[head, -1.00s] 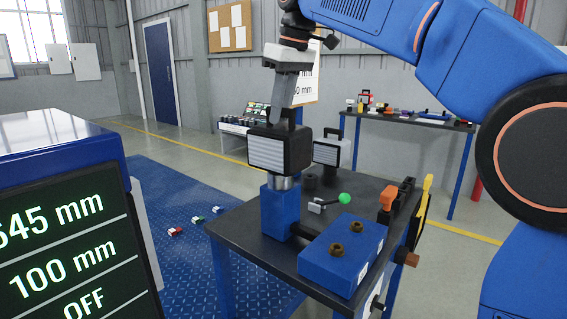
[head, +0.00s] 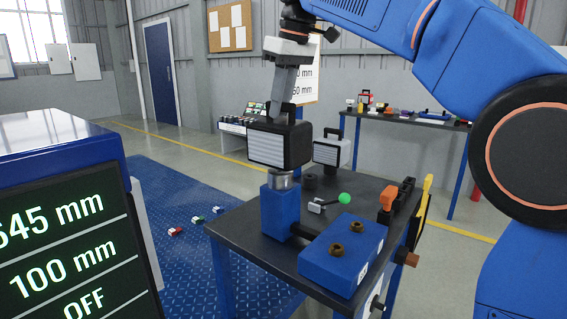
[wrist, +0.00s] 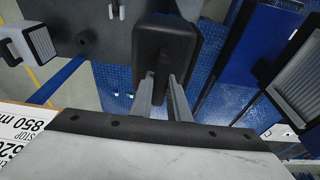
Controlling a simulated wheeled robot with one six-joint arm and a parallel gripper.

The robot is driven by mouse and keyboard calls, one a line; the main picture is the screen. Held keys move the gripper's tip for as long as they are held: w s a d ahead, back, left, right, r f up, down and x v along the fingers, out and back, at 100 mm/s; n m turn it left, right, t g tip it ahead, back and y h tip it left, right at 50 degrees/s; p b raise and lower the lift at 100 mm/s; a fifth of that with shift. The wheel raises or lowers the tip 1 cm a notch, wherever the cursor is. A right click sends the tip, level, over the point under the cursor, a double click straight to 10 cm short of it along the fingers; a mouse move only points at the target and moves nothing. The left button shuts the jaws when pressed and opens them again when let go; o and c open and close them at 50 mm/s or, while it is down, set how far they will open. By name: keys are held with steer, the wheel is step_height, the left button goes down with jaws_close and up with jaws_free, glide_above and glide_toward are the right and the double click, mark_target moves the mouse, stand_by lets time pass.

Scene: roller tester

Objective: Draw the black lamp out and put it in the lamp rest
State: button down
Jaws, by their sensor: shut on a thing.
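The black lamp (head: 279,143), a dark box with a pale striped face and a top handle, stands upright over the blue post (head: 280,208) at the table's left corner. A silver stem (head: 284,179) shows between lamp and post; its lower end is hidden. My gripper (head: 284,106) comes from above and is shut on the lamp's handle. In the wrist view, the two fingers (wrist: 162,88) close at the black lamp's top (wrist: 166,45). A dark round piece (head: 310,183) sits on the table behind; I cannot tell whether it is the lamp rest.
A pale-faced lamp (head: 332,152) stands behind the black one. A green-knobbed lever (head: 344,198), a blue box (head: 343,255) with two brown knobs and an orange-topped piece (head: 387,198) share the dark table (head: 240,232). The console (head: 75,225) is at left.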

steer(key=shift+r, duration=1.9)
